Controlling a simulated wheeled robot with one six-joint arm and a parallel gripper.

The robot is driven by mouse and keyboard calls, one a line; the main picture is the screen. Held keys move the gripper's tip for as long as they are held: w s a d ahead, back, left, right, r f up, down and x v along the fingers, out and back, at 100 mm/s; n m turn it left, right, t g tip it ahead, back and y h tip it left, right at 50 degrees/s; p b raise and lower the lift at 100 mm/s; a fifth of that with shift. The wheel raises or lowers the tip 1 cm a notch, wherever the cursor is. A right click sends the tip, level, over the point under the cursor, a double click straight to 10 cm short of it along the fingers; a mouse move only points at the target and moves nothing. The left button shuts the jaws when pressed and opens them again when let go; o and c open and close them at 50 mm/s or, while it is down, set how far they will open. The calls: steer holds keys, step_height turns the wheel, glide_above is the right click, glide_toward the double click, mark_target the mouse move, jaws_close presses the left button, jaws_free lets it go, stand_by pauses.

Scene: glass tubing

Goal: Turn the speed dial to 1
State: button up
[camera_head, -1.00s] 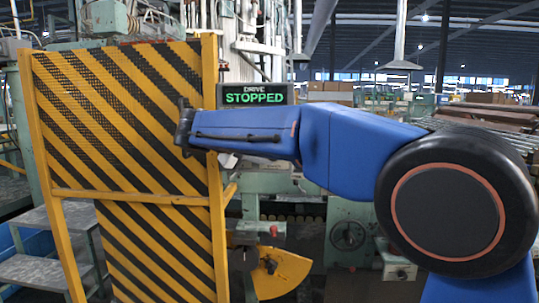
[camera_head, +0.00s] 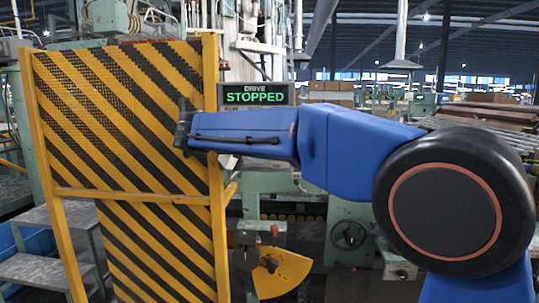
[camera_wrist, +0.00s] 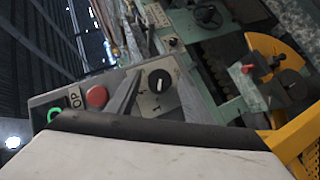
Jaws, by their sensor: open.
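The speed dial is a black round knob (camera_wrist: 159,81) with a white pointer mark, on a pale panel in the wrist view. I cannot tell the depth gap, and no grip on the knob shows. In the head view, the end of my blue arm reaches the right edge of the striped guard; the dial cannot be made out there.
The red button (camera_wrist: 97,96) sits close beside my fingers. A yellow-and-black striped guard (camera_head: 130,130) stands left of my arm. A handwheel (camera_head: 349,234) and a yellow sector guard (camera_head: 283,275) are lower on the machine.

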steer(key=v, duration=1.7)
steer(key=shift+s, duration=0.15)
